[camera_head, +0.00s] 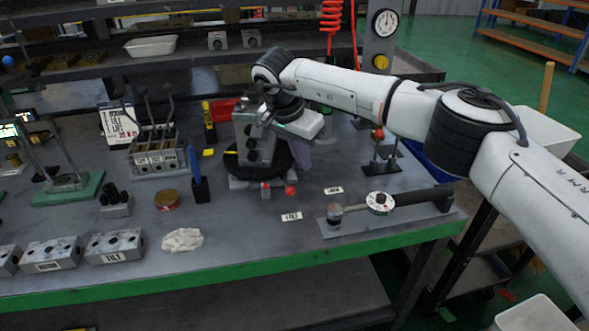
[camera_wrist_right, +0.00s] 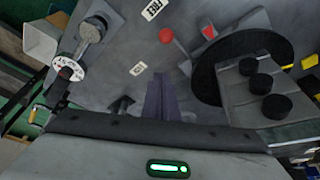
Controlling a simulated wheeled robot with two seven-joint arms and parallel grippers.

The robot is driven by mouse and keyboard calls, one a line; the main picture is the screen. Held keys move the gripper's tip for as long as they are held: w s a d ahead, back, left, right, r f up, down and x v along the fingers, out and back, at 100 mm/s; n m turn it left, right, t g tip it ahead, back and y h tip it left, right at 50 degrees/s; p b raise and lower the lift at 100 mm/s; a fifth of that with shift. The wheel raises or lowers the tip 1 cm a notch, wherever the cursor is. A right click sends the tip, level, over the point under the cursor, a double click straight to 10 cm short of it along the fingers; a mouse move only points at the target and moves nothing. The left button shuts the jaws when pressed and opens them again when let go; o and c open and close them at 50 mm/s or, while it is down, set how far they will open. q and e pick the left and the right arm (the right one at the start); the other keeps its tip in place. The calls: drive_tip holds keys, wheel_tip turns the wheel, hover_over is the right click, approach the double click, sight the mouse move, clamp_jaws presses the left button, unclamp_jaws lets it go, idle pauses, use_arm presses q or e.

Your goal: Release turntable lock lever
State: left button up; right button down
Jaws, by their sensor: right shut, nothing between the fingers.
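The turntable (camera_head: 232,163) is a black disc on a grey base on the bench, and it carries a grey valve block (camera_head: 246,143) with round black ports. It also shows at the right of the right wrist view (camera_wrist_right: 204,84). The lock lever's red knob (camera_head: 290,190) sticks out at the base's front right; in the wrist view the red knob (camera_wrist_right: 166,35) lies beyond the fingertips. My right gripper (camera_head: 299,160) is beside the turntable's right side, its purple-grey fingers (camera_wrist_right: 163,80) shut and empty, apart from the knob. My left gripper is not in view.
A torque wrench-like tool with a dial (camera_head: 380,203) lies on a plate at the front right. A rag (camera_head: 182,240), a brown tin (camera_head: 168,200) and labelled blocks (camera_head: 115,246) are at the front left.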

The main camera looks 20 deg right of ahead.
drive_tip(key=v, duration=0.7)
drive_tip(key=shift+r, duration=0.2)
drive_tip(key=shift+s+a+f, duration=0.1)
drive_tip(key=shift+s+a, duration=0.05)
